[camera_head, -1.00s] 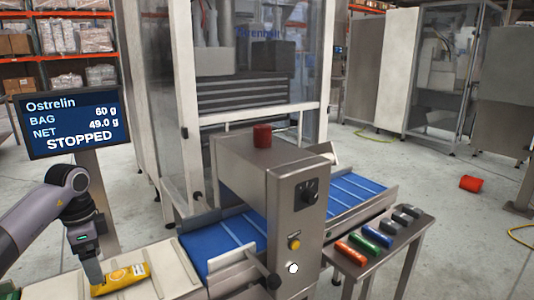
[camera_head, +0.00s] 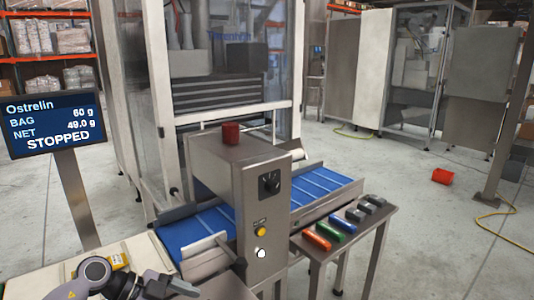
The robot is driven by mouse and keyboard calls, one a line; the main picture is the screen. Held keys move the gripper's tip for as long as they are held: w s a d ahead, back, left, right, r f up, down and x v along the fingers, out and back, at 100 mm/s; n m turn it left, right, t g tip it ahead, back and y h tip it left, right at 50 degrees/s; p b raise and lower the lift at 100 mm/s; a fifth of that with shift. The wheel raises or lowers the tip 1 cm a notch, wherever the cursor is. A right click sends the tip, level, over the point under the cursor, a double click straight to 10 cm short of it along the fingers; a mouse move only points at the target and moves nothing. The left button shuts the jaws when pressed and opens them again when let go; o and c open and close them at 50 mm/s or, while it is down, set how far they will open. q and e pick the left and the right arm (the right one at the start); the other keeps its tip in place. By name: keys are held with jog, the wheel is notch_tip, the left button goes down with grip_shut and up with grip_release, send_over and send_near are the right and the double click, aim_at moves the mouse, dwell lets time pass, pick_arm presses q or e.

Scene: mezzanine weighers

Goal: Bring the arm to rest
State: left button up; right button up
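My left arm shows at the bottom left, its gripper (camera_head: 172,286) low in the picture near the front of the blue conveyor. The fingers are small and partly cut off, so I cannot tell whether they are open or shut. A yellow bag (camera_head: 120,261) lies on the pale infeed surface (camera_head: 38,284) behind my arm, mostly hidden by it. The gripper appears to be apart from the bag. My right gripper is not in view.
A steel weigher housing (camera_head: 240,185) with a red beacon (camera_head: 231,134) straddles the blue conveyor (camera_head: 195,232). A side table (camera_head: 372,226) holds several coloured blocks. A display (camera_head: 52,125) reads STOPPED. A red cylinder (camera_head: 442,176) lies on the floor at right.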

pick_arm(q)
jog(key=s+d+r+n+t+h, duration=0.1)
jog(key=s+d+r+t+h, duration=0.2)
jog(key=d+t+h, duration=0.3)
jog(key=s+a+f+n+t+y+p, duration=0.1)
jog(key=s+a+f+n+y, duration=0.2)
jog(key=s+f+n+y, duration=0.4)
jog(key=s+a+f+n+t+y+p, duration=0.1)
jog(key=s+a+f+n+y, duration=0.3)
jog(key=s+f+n+y, duration=0.3)
jog(key=s+f+n, duration=0.1)
jog(key=s+f, duration=0.1)
jog(key=s, duration=0.1)
jog(key=shift+s+a, duration=0.25)
jog(key=shift+s, duration=0.15)
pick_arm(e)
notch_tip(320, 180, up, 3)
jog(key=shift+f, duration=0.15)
pick_arm(q)
jog(key=shift+c, duration=0.3)
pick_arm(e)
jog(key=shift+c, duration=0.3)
